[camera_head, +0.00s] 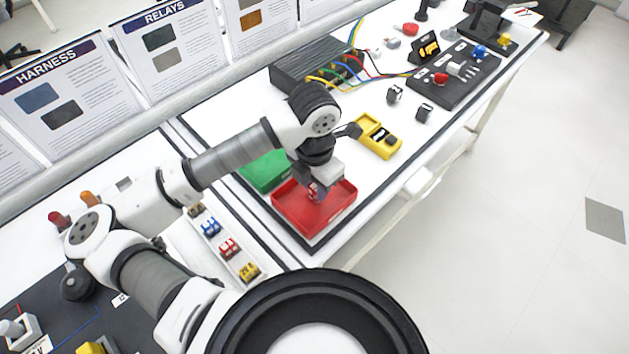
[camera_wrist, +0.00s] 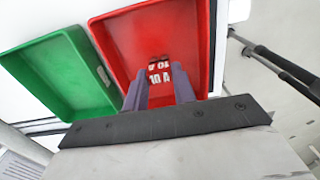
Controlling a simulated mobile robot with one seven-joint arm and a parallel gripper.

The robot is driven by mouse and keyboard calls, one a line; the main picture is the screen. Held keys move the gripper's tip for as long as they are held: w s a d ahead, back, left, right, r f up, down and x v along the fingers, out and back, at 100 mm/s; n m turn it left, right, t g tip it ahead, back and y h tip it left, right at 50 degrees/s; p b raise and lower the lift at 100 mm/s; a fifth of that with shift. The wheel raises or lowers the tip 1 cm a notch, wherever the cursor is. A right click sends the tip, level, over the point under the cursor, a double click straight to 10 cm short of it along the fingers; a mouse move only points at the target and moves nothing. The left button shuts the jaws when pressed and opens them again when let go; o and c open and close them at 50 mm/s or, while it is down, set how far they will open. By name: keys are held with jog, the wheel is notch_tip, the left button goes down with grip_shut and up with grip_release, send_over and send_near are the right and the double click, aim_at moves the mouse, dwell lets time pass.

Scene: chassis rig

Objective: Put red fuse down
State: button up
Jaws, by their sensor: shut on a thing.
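A red fuse (camera_wrist: 160,72) marked with white "10 A" is between the two fingers of my gripper (camera_wrist: 160,88) in the wrist view. My gripper (camera_head: 315,190) is shut on it, over the red tray (camera_head: 338,214) in the head view. The red fuse also shows small in the head view (camera_head: 313,192). The red tray fills the middle of the wrist view (camera_wrist: 193,30). I cannot tell whether the fuse touches the tray floor.
A green tray (camera_head: 262,172) stands left of the red tray. A strip with blue, red and yellow fuses (camera_head: 229,247) lies at the front left. A black box with wires (camera_head: 300,66) stands farther back.

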aim_at(315, 187)
jog(key=shift+f+b, duration=0.2)
jog(key=shift+b, duration=0.1)
jog(key=o, duration=0.9)
jog(key=shift+r, duration=0.1)
jog(key=shift+o, duration=0.2)
jog(key=shift+r+p, duration=0.25)
jog(key=shift+p, duration=0.2)
notch_tip(315, 187, up, 12)
jog(key=b, duration=0.1)
jog(key=shift+f, duration=0.1)
